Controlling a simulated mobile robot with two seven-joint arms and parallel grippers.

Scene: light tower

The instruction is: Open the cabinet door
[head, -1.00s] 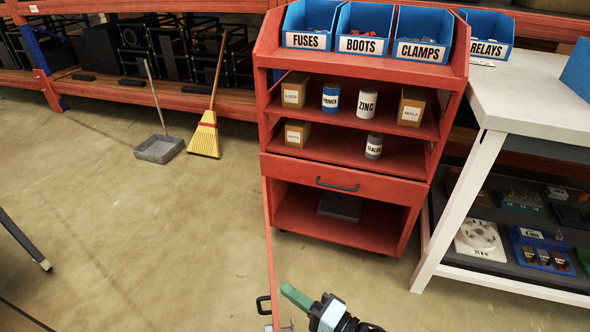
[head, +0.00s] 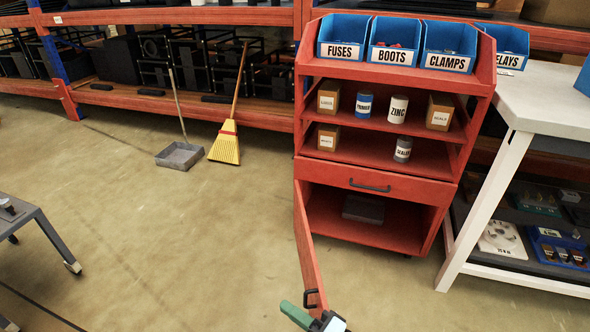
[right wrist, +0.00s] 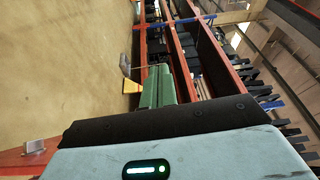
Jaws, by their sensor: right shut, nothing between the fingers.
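The red cabinet (head: 335,170) stands upright right of centre in the head view. Its lower door (head: 307,245) is swung out towards me from the left side of the lower compartment (head: 400,222) and shows as a narrow, slanting panel. The door's black handle (head: 311,299) is near its free end. My right gripper (head: 294,315), with green fingers, is at the bottom edge, close by that end; contact cannot be told. The green fingers (right wrist: 158,88) are together and empty in the right wrist view. My left gripper is not in view.
A dark grey box (head: 363,208) lies inside the lower compartment. A white-legged workbench (head: 470,215) stands close on the right. A grey table (head: 35,230) is at the left edge. A broom (head: 226,145) and dustpan (head: 180,156) stand behind. The floor left of the door is clear.

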